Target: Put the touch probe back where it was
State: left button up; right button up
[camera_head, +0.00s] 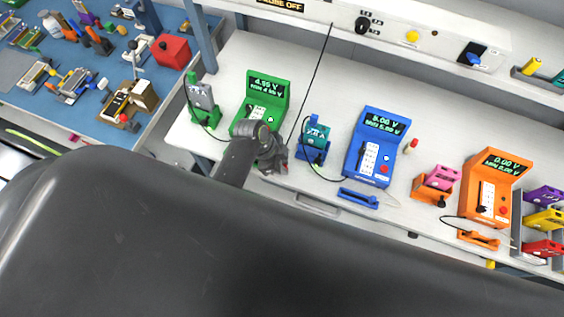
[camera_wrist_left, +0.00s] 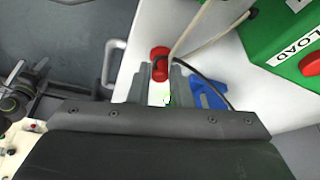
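The touch probe shows in the left wrist view as a short red piece (camera_wrist_left: 160,62) with a dark band and a pale lead running up from it. My left gripper (camera_wrist_left: 161,76) is shut on it, one finger on each side. My arm hides the area directly in front of the green meter, so the probe's resting place there cannot be seen.
A blue cell stand (camera_head: 315,154) is close on the right, with a black cable. The blue meter (camera_head: 376,148), a blue cradle (camera_head: 358,197) and the orange meter (camera_head: 491,188) stand further right. A drawer handle (camera_wrist_left: 112,65) projects from the bench front.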

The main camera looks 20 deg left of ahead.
pick_arm(q)
jog(key=o, duration=0.3)
jog(key=shift+o, duration=0.2)
jog(key=shift+r, duration=0.1)
jog(key=v, duration=1.2)
jog(key=shift+b, duration=0.4)
